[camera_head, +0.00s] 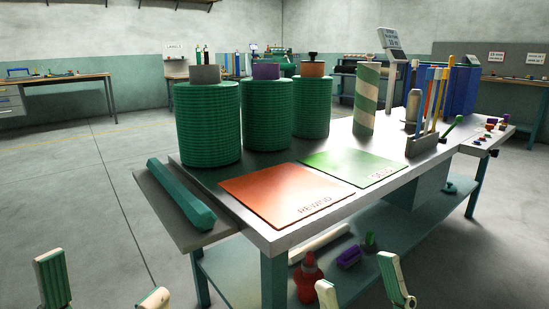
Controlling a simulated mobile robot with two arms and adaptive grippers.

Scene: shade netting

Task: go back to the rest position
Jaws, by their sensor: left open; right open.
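My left gripper (102,279) is at the bottom left edge, its two pale fingers with green pads spread wide over the floor. My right gripper (358,275) is at the bottom, right of centre, in front of the table's lower shelf, its fingers apart. Both are open and empty, and only their finger ends show. Neither touches the work table (283,237). On the table, three green netting rolls (207,125) stand upright at the left. An orange mat (285,190) marked REWIND and a green mat (350,165) lie flat in front of them.
A teal bar (181,195) lies on a grey side ledge. A green-and-cream striped roll (367,98) and a holder (427,145) with upright coloured sticks stand farther back. The lower shelf (235,272) holds a red bottle (308,278) and small items. The floor at left is clear.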

